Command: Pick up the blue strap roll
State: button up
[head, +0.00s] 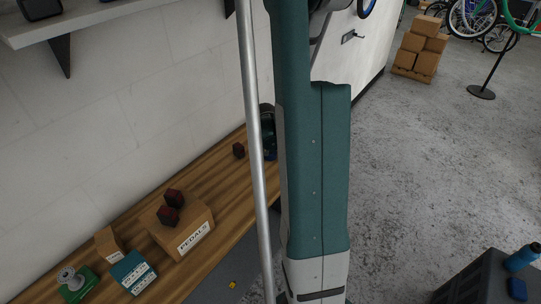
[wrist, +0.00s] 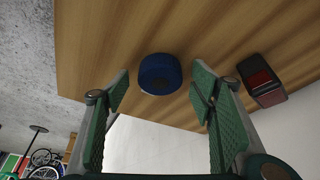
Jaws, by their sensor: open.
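My gripper (wrist: 158,80) is open, with green padded fingers to the left and right of the roll in the picture. The roll appears between the fingertips, with a gap on each side; I cannot tell how far ahead of them it is. In the head view my arm hides most of the gripper, and a small dark blue patch beside the arm may be the roll.
A dark red block (wrist: 262,80) lies close to the right finger; it also shows in the head view (head: 239,150). A PEDALS box (head: 181,228) with red blocks on it, smaller boxes and a green item (head: 76,284) occupy the bench's near end. A wall borders the bench.

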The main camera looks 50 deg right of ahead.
aim_at(270, 153)
dwell(0.4)
jog(key=c, duration=1)
jog(key=shift+r, duration=0.1)
jog(key=shift+r+p, duration=0.3)
jog(key=shift+r, duration=4.65)
